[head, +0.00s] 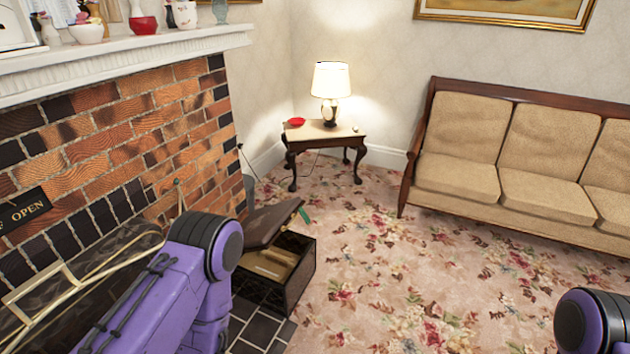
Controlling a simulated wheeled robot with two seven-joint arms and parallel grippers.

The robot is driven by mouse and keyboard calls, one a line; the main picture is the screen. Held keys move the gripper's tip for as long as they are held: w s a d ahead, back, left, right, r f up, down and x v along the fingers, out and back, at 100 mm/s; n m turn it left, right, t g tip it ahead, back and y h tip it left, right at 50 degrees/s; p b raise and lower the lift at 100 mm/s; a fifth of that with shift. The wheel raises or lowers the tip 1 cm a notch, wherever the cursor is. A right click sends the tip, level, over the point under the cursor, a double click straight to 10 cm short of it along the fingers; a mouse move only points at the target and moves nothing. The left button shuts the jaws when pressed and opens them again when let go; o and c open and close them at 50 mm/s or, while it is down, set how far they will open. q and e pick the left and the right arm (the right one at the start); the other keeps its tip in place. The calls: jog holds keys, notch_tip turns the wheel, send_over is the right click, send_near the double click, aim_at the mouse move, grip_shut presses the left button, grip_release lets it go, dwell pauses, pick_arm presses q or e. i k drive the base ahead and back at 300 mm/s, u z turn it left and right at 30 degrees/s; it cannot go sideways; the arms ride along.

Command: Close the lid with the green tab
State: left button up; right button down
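A dark brown box (298,281) stands on the floor by the hearth, right of the fireplace. Its lid (268,223) is raised and tilted, so the box is open and its light tan inside shows. A small green tab (304,215) shows at the lid's right end. My purple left arm covers the left part of the box. Neither gripper is in view; only upper parts of my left arm and the edge of my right arm show.
Dark hearth tiles (262,328) lie under and before the box. The brick fireplace (120,140) and gold-framed screen (75,282) are at left. A side table (345,140) with a lamp (330,82) and a sofa (535,195) stand behind. The flowered carpet (420,270) is clear.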

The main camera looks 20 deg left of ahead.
aim_at(262, 227)
jog(key=i, duration=1.9)
jog(key=u, duration=1.55)
